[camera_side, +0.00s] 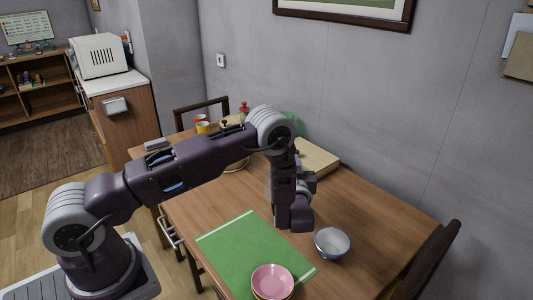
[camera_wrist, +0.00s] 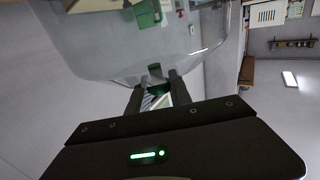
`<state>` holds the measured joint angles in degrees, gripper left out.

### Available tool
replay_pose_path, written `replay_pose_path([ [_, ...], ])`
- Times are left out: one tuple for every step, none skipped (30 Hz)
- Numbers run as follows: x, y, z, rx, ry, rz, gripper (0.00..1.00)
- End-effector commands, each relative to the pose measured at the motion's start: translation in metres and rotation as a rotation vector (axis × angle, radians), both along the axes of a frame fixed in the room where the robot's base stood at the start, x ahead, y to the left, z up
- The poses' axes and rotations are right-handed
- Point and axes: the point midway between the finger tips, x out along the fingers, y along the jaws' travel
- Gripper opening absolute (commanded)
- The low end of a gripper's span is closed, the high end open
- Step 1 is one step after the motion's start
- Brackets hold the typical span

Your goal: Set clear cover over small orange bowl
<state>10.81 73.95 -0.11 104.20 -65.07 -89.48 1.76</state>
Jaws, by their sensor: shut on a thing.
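In the wrist view a large clear cover (camera_wrist: 100,50) fills the upper part, with the room showing through it. In the side view my wrist (camera_side: 294,212) points down over the table, and the fingers and cover cannot be made out there. No small orange bowl can be clearly identified.
A white and blue bowl (camera_side: 332,243) stands right of my wrist. A green mat (camera_side: 243,246) lies at the front of the wooden table (camera_side: 375,225). A pale box (camera_side: 318,160) and cups (camera_side: 202,126) stand behind my arm. A chair (camera_side: 432,258) is at the right edge.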

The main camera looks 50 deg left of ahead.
Motion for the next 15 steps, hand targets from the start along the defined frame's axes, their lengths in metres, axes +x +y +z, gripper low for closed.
replay_pose_path([
  [0.0003, -0.0070, 0.0006, -0.001, 0.001, -0.004, 0.00],
  [0.0000, -0.0089, 0.0007, -0.001, 0.001, -0.004, 0.00],
  [-0.0002, -0.0104, 0.0007, -0.002, 0.001, -0.003, 0.00],
  [-0.0003, -0.0109, 0.0007, -0.001, 0.002, -0.003, 0.00],
  [-0.0003, -0.0109, 0.0007, -0.002, 0.001, -0.003, 0.00],
  [-0.0004, -0.0106, 0.0007, -0.002, 0.001, -0.002, 0.00],
  [-0.0003, -0.0105, 0.0007, -0.002, 0.001, -0.002, 0.00],
  [-0.0003, -0.0104, 0.0007, -0.002, 0.001, -0.002, 0.00],
  [-0.0003, -0.0103, 0.0007, -0.002, 0.001, -0.003, 0.00],
  [-0.0002, -0.0104, 0.0007, -0.002, 0.001, -0.003, 0.00],
  [-0.0002, -0.0107, 0.0007, -0.002, 0.001, -0.003, 0.00],
  [-0.0002, -0.0117, 0.0010, -0.002, 0.001, -0.005, 0.00],
  [-0.0003, -0.0111, -0.0009, -0.002, 0.001, -0.004, 0.00],
  [-0.0003, -0.0109, -0.0031, -0.002, 0.002, -0.004, 0.00],
  [-0.0002, -0.0108, -0.0065, -0.002, 0.002, -0.003, 0.00],
])
